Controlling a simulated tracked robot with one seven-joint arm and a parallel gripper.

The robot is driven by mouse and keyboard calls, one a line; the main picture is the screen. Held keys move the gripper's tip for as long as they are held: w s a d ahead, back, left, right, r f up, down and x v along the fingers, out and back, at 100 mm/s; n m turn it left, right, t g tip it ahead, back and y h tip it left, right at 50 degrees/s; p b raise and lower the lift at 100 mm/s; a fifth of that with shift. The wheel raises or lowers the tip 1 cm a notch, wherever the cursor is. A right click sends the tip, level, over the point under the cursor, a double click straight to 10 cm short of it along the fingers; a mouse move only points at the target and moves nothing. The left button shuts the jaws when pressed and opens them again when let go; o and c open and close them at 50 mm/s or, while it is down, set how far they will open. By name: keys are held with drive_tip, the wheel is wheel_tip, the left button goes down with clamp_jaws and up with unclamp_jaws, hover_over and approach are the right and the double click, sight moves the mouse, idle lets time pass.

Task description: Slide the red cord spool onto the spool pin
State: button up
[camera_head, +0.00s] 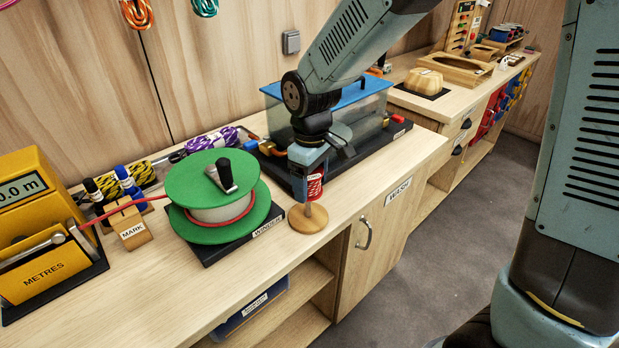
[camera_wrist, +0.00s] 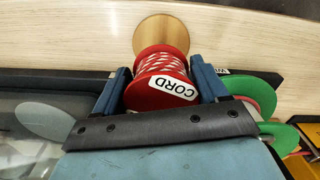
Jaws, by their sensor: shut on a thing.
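The red cord spool (camera_head: 315,187) has red end discs, red-and-white cord and a CORD label; it also shows in the wrist view (camera_wrist: 163,72). My gripper (camera_head: 309,180) is shut on it, one finger on each side of the spool in the wrist view (camera_wrist: 164,85). The spool pin (camera_head: 308,222) has a round wooden base on the bench near the front edge. A short pale length of its post shows under the spool. The top of the post is hidden, so I cannot tell whether it is inside the spool. The wooden base (camera_wrist: 166,30) shows beyond the spool in the wrist view.
The green winder (camera_head: 217,200) stands on its black plate left of the pin. A clear tank with a blue lid (camera_head: 345,95) stands behind my gripper. The yellow METRES counter (camera_head: 40,265) is at far left. Bare bench lies right of the pin.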

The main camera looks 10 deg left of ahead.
drive_tip(key=shift+f, duration=2.4)
idle(0.5)
drive_tip(key=o, duration=1.1)
wheel_tip(320, 180, up, 14)
drive_tip(key=shift+f, duration=0.15)
idle(0.3)
drive_tip(key=shift+d+r, duration=0.2)
drive_tip(key=shift+d, duration=0.15)
drive_tip(key=s+d+r+m+t, duration=0.1)
drive_tip(key=d+r+m, duration=0.2)
drive_tip(key=d, duration=0.4)
drive_tip(key=d+r+m+t, duration=0.1)
drive_tip(key=d+r+m, duration=0.25)
drive_tip(key=d, duration=0.45)
drive_tip(key=s+d+r+m+t, duration=0.1)
drive_tip(key=s+d+m, duration=0.1)
drive_tip(key=s+d, duration=0.1)
drive_tip(key=s+d+r+m+t, duration=0.1)
drive_tip(key=s+d+m, duration=0.1)
drive_tip(key=d, duration=0.4)
drive_tip(key=s+d+r+m+t, duration=0.1)
drive_tip(key=s+d+m, duration=0.1)
drive_tip(key=s+d, duration=0.2)
drive_tip(key=shift+s+d+r+t, duration=0.1)
drive_tip(key=shift+s+d+t, duration=0.2)
drive_tip(key=shift+d, duration=0.2)
